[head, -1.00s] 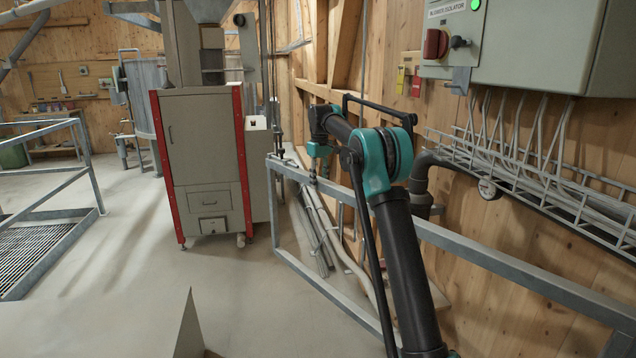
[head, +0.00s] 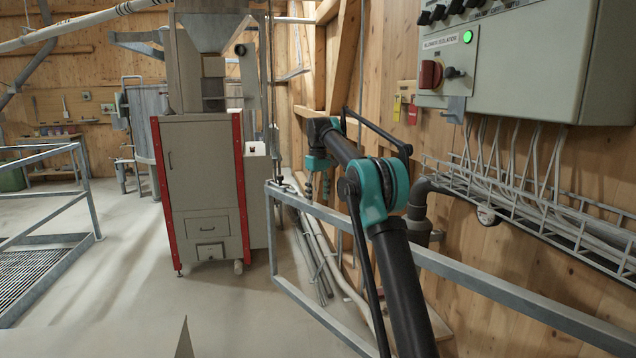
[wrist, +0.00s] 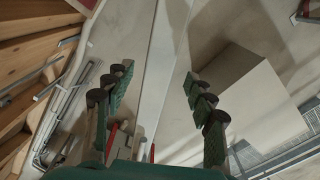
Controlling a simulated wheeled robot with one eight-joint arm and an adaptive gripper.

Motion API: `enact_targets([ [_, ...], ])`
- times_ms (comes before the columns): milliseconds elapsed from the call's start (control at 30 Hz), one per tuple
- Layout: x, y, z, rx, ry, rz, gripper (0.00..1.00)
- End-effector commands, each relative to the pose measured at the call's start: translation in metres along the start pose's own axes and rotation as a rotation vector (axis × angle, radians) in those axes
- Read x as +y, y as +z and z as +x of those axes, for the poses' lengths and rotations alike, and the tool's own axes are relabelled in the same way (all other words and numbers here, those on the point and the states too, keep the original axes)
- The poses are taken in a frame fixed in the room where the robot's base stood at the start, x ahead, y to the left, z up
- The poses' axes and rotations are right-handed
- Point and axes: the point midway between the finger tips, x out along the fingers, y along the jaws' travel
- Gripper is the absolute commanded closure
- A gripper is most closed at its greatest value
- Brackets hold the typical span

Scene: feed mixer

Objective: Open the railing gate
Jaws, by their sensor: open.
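The railing gate (head: 335,318) is a grey metal frame running from its left end post beside the feed machine towards the lower right. A small dark fitting (head: 280,181) sits on top of its left end, perhaps the latch. My gripper (head: 318,193) hangs pointing down, close to the gate's top rail just right of that end. Whether it touches the rail is not clear. In the wrist view my gripper (wrist: 158,100) is open, with its two padded fingers apart. A pale rail (wrist: 162,65) runs between them in the picture, and nothing is gripped.
A grey machine with red edges (head: 200,180) stands left of the gate. A wooden wall with a control box (head: 530,60) and a wire cable tray (head: 520,190) lies right. Pipes (head: 325,240) run along the wall behind the gate.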

Motion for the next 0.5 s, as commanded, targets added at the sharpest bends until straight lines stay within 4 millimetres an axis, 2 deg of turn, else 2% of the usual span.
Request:
enact_targets([
  [33, 0.0, 0.0, -0.011, 0.0, 0.0, 0.0, 0.45],
  [233, 0.0, 0.0, -0.044, 0.0, 0.0, 0.0, 0.45],
  [500, 0.0, 0.0, -0.067, 0.0, 0.0, 0.0, 0.45],
])
